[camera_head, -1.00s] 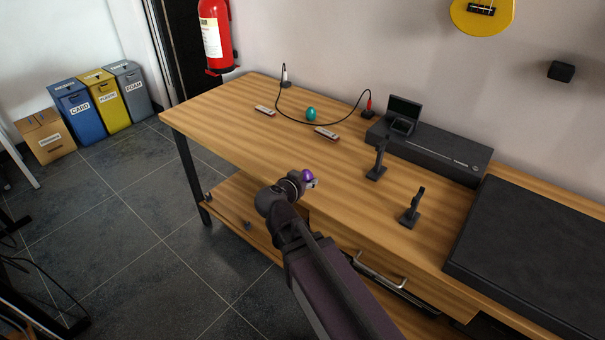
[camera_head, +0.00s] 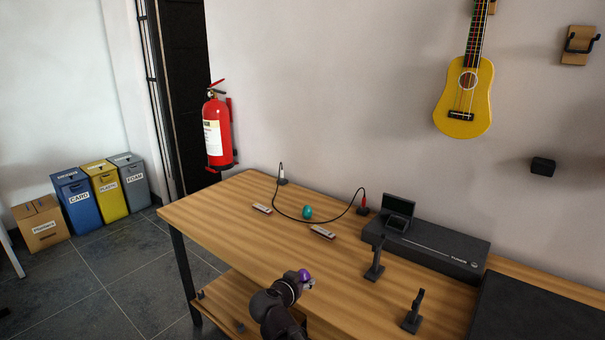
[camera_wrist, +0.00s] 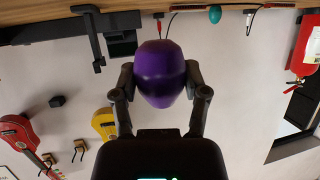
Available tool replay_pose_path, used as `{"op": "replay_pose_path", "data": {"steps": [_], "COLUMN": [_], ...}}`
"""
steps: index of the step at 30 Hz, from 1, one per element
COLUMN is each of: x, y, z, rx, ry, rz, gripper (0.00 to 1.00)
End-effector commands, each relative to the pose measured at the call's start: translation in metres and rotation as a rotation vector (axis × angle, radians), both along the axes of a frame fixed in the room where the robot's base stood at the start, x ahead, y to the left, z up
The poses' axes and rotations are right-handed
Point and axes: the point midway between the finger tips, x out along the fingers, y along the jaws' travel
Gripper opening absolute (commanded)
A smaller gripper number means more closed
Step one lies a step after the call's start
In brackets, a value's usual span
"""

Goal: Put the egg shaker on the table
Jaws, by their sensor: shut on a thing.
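A purple egg shaker (camera_wrist: 160,74) is held between the two fingers of my gripper (camera_wrist: 160,82) in the wrist view. In the head view the purple egg (camera_head: 304,275) shows at the end of my gripper (camera_head: 306,283), at the table's near edge. The gripper is shut on it. The wooden table (camera_head: 225,215) runs from the middle to the lower right. A second egg, teal (camera_head: 307,212), sits on the table towards the back, and also shows in the wrist view (camera_wrist: 215,14). Whether the purple egg touches the table cannot be told.
Two harmonica-like pieces (camera_head: 323,232) (camera_head: 262,208) and a black cable (camera_head: 325,219) lie near the teal egg. Two small black stands (camera_head: 375,262) (camera_head: 412,314) and a black case (camera_head: 440,245) are on the right. Bare tabletop lies at the left and middle.

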Motion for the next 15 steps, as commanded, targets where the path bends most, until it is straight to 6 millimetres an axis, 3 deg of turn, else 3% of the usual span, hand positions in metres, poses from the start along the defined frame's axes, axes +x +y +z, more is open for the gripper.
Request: {"op": "replay_pose_path", "data": {"steps": [15], "x": [0.000], "y": [0.000], "z": [0.075], "rx": [0.000], "ry": [0.000], "rz": [0.000], "gripper": [0.15]}}
